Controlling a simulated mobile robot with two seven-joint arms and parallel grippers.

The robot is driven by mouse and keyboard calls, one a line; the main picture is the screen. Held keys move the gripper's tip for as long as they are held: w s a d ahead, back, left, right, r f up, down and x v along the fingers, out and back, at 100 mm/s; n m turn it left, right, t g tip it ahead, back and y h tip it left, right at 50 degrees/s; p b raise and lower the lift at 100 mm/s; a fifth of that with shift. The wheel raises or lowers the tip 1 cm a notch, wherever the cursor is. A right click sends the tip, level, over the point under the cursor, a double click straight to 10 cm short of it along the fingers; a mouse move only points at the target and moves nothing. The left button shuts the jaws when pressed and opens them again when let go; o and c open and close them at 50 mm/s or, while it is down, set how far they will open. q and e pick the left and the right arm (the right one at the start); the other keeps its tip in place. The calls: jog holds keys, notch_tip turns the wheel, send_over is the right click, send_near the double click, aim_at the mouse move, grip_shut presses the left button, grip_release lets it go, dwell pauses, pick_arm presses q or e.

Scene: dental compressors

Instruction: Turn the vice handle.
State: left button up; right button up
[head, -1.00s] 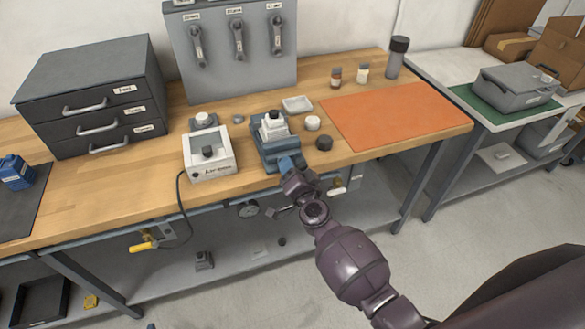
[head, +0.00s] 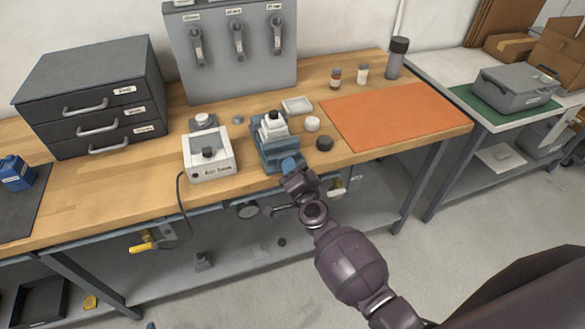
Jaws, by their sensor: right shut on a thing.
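The blue vice (head: 268,156) stands at the front edge of the wooden bench, with a white block with a dark cap (head: 272,124) between its jaws. A blue rounded end (head: 288,163) sticks out of its front, towards me. My right gripper (head: 292,176) is at this front end, shut on the vice handle. The wrist and fingers hide most of the handle, so its angle cannot be made out. My left gripper is not in view.
A white box with a black knob (head: 209,156) stands left of the vice. A dark round cap (head: 324,143) and a white one (head: 312,123) lie close on its right. An orange mat (head: 392,114) lies further right.

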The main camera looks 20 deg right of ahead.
jog(key=shift+m, duration=0.3)
jog(key=o, duration=0.8)
jog(key=shift+c, duration=0.2)
jog(key=shift+s, duration=0.15)
jog(key=s, duration=1)
jog(key=shift+s+d, duration=0.2)
jog(key=shift+s, duration=0.1)
jog(key=shift+a, duration=0.1)
